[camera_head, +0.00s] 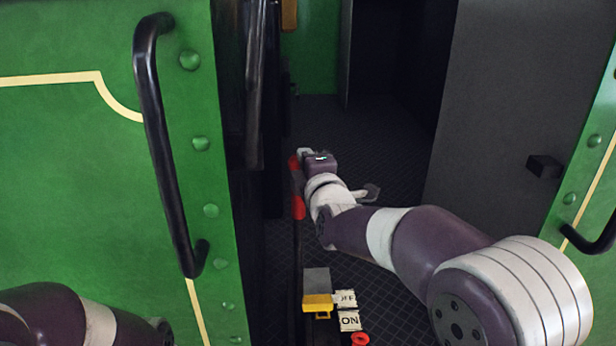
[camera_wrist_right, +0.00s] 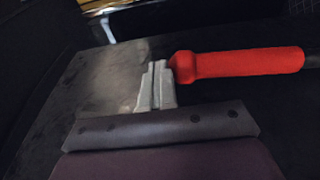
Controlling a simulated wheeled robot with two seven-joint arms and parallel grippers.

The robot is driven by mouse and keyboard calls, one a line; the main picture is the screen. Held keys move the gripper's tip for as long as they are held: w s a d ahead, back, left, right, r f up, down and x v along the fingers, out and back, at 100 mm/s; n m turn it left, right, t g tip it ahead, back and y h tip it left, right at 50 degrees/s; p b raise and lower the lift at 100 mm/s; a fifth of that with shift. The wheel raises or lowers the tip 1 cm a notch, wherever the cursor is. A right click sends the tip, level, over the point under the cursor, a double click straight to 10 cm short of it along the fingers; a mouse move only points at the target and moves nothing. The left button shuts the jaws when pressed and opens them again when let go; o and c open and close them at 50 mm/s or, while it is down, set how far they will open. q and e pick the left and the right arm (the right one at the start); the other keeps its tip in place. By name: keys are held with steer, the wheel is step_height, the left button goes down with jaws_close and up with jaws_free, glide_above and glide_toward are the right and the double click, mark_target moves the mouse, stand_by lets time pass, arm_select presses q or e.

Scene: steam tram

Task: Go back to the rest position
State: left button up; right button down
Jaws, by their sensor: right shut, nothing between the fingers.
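My right arm reaches into the doorway in the head view, and its gripper (camera_head: 304,152) is at the far end, small and partly hidden. In the right wrist view the two grey fingers (camera_wrist_right: 157,72) are together with nothing between them. The end of a red handle (camera_wrist_right: 240,63) lies right beside the fingertips; I cannot tell whether they touch. Red handle parts (camera_head: 298,207) also show beside my right wrist in the head view. Part of my left arm shows at the lower left, but its gripper is out of view.
Green riveted panels with black grab handles (camera_head: 165,150) flank the doorway left and right. A grey door panel (camera_head: 490,110) stands on the right. ON and OFF plates (camera_head: 347,310) and a yellow-grey block (camera_head: 318,295) lie below my forearm. The dark floor (camera_head: 400,200) inside looks clear.

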steer(key=s+d+f+m+g, duration=0.2)
steer(key=s+f+m+g, duration=0.25)
steer(key=f, duration=0.45)
steer(key=s+d+f+m+g, duration=0.25)
steer(key=f+m, duration=0.25)
steer(key=f, duration=0.4)
arm_select(q)
steer(key=f+b, duration=0.1)
steer(key=d+f+b, duration=0.1)
steer(key=f+b, duration=0.1)
steer(key=shift+w+d+f, duration=0.25)
steer(key=shift+w+f, duration=0.05)
steer(key=shift+w, duration=0.05)
arm_select(e)
steer(key=s+d+f+m+g+h, duration=0.1)
steer(key=s+d+f+m+g, duration=0.2)
steer(key=s, duration=0.4)
steer(key=s+d+f+m+g+h, duration=0.1)
steer(key=s+d+f+m+g, duration=0.2)
steer(key=s, duration=0.5)
steer(key=s+d+f+m+g+h, duration=0.1)
steer(key=s+d+f+m+g, duration=0.2)
steer(key=s+f, duration=0.4)
steer(key=s+d+m, duration=0.1)
steer(key=d, duration=0.1)
steer(key=shift+s+d+f+g, duration=0.2)
steer(key=shift+d+f+g, duration=0.1)
steer(key=shift+d, duration=0.1)
steer(key=shift+m, duration=0.25)
